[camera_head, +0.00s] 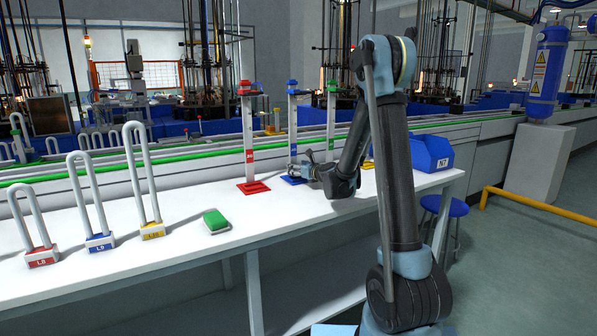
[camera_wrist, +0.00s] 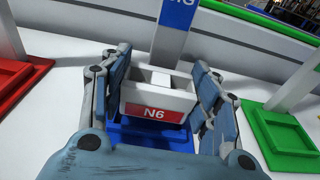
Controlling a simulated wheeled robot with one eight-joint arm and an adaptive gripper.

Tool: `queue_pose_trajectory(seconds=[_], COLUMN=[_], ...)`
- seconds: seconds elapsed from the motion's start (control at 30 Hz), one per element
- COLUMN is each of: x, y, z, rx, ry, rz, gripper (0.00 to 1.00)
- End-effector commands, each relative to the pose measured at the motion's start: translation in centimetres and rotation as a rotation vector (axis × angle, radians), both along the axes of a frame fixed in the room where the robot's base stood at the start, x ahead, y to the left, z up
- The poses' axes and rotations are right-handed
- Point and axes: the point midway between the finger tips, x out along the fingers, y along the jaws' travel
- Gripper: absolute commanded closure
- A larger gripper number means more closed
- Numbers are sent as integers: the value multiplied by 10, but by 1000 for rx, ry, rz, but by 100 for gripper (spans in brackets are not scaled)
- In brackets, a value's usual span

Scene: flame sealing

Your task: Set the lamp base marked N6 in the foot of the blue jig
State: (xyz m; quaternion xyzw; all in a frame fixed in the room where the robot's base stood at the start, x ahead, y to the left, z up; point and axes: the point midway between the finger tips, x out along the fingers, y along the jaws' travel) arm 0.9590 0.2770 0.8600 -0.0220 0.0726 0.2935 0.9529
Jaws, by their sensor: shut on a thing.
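The lamp base marked N6 (camera_wrist: 157,98) is a white open-topped block with a red label, upright in the wrist view. My gripper (camera_wrist: 160,90) is shut on it, one finger at each side. The blue jig has a white post with a blue plate (camera_wrist: 175,14) behind the base, and its blue foot (camera_wrist: 150,136) shows below and around it. I cannot tell whether the base rests in the foot or hangs just above it. In the head view my gripper (camera_head: 308,172) is at the foot of the blue jig (camera_head: 292,120), and the base is mostly hidden.
The red jig (camera_head: 248,140) stands left of the blue one, the green jig (camera_head: 331,125) right. Several U-shaped lamps (camera_head: 90,200) stand on the left of the white table (camera_head: 160,275). A green block (camera_head: 215,220) lies nearer. A blue N7 bin (camera_head: 431,153) is at right.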

Motion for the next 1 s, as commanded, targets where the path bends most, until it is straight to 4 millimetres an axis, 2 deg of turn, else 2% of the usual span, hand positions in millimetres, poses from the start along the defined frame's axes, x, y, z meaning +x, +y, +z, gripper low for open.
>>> queue_pose_trajectory(seconds=[1.0], x=[0], y=[0], z=[-10], rx=[0], ry=[0], rz=[0], gripper=[72])
